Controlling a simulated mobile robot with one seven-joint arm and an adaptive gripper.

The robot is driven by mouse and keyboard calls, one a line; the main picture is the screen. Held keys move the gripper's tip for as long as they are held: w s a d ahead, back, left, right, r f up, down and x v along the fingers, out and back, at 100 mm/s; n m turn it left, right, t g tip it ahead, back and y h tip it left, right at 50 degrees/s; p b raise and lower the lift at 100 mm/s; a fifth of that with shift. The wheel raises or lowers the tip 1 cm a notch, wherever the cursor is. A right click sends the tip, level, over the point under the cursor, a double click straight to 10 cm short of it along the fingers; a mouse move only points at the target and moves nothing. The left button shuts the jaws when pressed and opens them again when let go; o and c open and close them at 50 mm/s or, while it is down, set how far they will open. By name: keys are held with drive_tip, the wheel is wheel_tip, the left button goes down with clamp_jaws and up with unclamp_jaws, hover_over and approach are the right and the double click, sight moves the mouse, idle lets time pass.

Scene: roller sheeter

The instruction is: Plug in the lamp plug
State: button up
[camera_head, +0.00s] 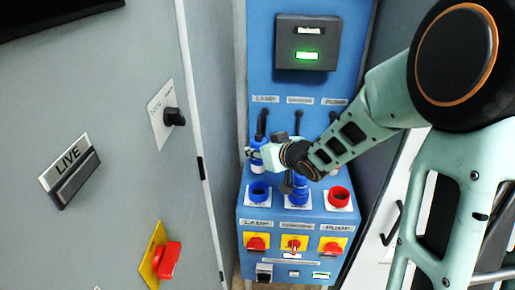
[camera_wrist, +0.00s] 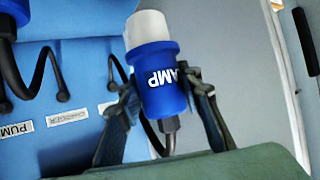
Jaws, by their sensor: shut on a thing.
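The lamp plug (camera_wrist: 160,85) is blue with a white end and white lettering, of which "AMP" shows. In the wrist view it stands between the two fingers of my gripper (camera_wrist: 162,98), white end up in the picture, cable at the other end. My gripper is shut on it. In the head view the plug (camera_head: 257,143) and my gripper (camera_head: 260,155) are above the left blue socket (camera_head: 259,191), apart from it. That socket is in the column labelled LAMP and looks empty.
The middle socket (camera_head: 298,198) has a blue plug standing in it. The red socket (camera_head: 339,196) is at the right. Red switches on yellow plates line the front below. A box with a green light (camera_head: 308,42) hangs above. A grey cabinet (camera_head: 90,150) stands left.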

sight(262, 168)
drive_tip(key=shift+f+b, duration=2.85)
drive_tip(key=shift+f, duration=0.15)
drive_tip(key=shift+f, duration=0.15)
drive_tip(key=shift+f, duration=0.3)
drive_tip(key=shift+f+b, duration=2.05)
drive_tip(key=shift+f, duration=0.15)
drive_tip(key=o, duration=1.4)
drive_tip(key=shift+o, duration=0.2)
drive_tip(key=v, duration=1.2)
